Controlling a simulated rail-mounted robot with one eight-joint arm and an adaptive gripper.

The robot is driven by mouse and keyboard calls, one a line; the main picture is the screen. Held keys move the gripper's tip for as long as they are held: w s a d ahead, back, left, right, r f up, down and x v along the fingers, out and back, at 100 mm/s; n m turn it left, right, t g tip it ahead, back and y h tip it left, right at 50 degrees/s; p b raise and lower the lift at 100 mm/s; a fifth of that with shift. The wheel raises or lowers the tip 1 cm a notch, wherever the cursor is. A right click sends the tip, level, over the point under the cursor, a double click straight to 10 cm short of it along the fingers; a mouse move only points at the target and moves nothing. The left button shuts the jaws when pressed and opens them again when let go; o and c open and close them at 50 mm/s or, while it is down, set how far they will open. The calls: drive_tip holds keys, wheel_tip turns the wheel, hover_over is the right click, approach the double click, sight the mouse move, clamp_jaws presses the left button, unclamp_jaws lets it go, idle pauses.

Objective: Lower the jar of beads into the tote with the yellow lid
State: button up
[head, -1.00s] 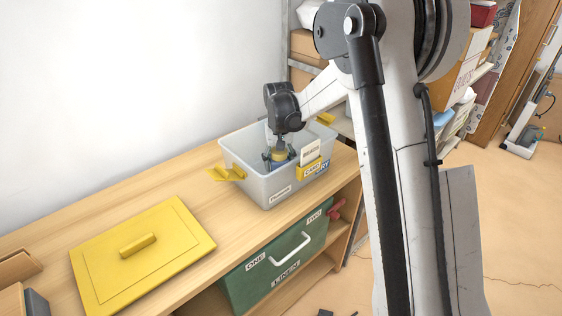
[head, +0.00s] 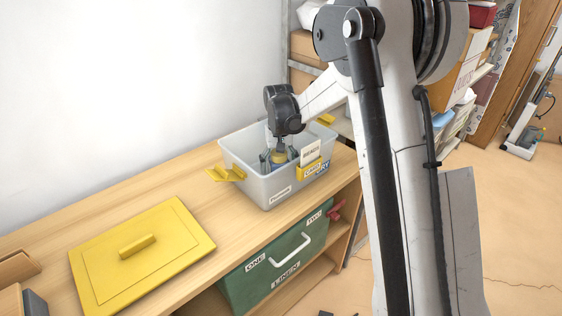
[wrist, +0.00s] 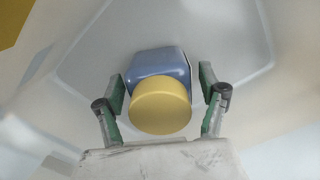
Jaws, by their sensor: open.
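The tote (head: 266,188) is a pale translucent tub with yellow latches, standing open on the wooden bench. Its yellow lid (head: 165,232) lies flat on the bench to the left. The jar (wrist: 157,62) has a blue body and a round yellow cap (wrist: 160,106); it is inside the tote, and its cap also shows in the head view (head: 278,157). My gripper (wrist: 163,88) is open inside the tote, one finger on each side of the jar, with gaps visible beside the cap. The jar's underside is hidden, so its contact with the tote floor cannot be seen.
A white printed card (head: 310,152) stands at the tote's front rim. A green bin (head: 262,285) sits on the shelf below. Brown boxes (head: 18,268) are at the bench's left end. The wall is close behind; bare bench lies between lid and tote.

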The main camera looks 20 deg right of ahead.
wheel_tip(320, 180, up, 12)
drive_tip(key=shift+f, duration=0.1)
drive_tip(key=shift+s+r, duration=0.2)
drive_tip(key=shift+r, duration=0.1)
drive_tip(key=s+r+t, duration=0.2)
drive_tip(key=s+r, duration=0.3)
drive_tip(key=s, duration=0.4)
drive_tip(key=s+r+t, duration=0.2)
drive_tip(key=s+r, duration=0.2)
drive_tip(key=s, duration=0.5)
drive_tip(key=s+f+t, duration=0.3)
drive_tip(key=s+f, duration=0.1)
drive_tip(key=s, duration=1.2)
drive_tip(key=shift+s+n, duration=0.25)
drive_tip(key=shift+n, duration=0.05)
